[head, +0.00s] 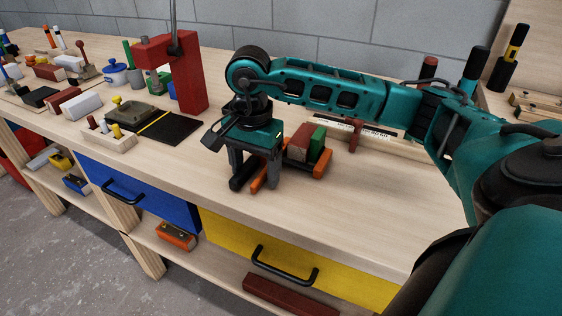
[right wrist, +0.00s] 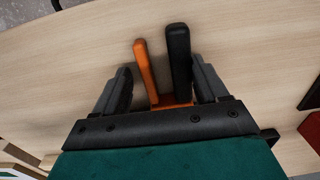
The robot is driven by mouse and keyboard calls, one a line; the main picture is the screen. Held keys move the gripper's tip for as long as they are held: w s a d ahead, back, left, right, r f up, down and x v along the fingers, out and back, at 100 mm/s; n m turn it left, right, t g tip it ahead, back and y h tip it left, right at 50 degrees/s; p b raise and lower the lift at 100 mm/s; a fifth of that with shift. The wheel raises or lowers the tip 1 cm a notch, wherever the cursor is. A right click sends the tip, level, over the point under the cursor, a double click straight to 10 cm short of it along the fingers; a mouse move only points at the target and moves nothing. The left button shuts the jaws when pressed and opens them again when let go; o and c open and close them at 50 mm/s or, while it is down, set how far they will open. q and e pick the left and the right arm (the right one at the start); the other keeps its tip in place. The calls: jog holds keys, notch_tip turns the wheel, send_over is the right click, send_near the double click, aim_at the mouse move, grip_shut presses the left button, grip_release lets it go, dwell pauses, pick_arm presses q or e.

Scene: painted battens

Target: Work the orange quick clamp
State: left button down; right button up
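The quick clamp has an orange handle (right wrist: 147,70) and a black handle (right wrist: 178,62), side by side in the right wrist view. In the head view the black handle (head: 243,175) and orange handle (head: 258,180) show under my right gripper (head: 256,176). This gripper points down at the bench and is open, one finger on each side of the handle pair. In the right wrist view a gap shows between the left finger and the orange handle. A red batten (head: 301,142) and a green batten (head: 317,143) sit beside the gripper, with orange parts (head: 322,163) at them. My left gripper is not in view.
A red press-like stand (head: 190,75) rises behind left. A black mat (head: 170,127) and a small wooden holder with pegs (head: 108,142) lie left. Bare benchtop (head: 350,215) lies in front and right. Blue (head: 135,190) and yellow (head: 300,262) drawer fronts are below the edge.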

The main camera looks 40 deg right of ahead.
jog(key=shift+w+a, duration=0.1)
jog(key=shift+w, duration=0.1)
dwell(0.3)
notch_tip(320, 180, up, 7)
jog(key=p, duration=0.4)
dwell(0.4)
dwell(0.4)
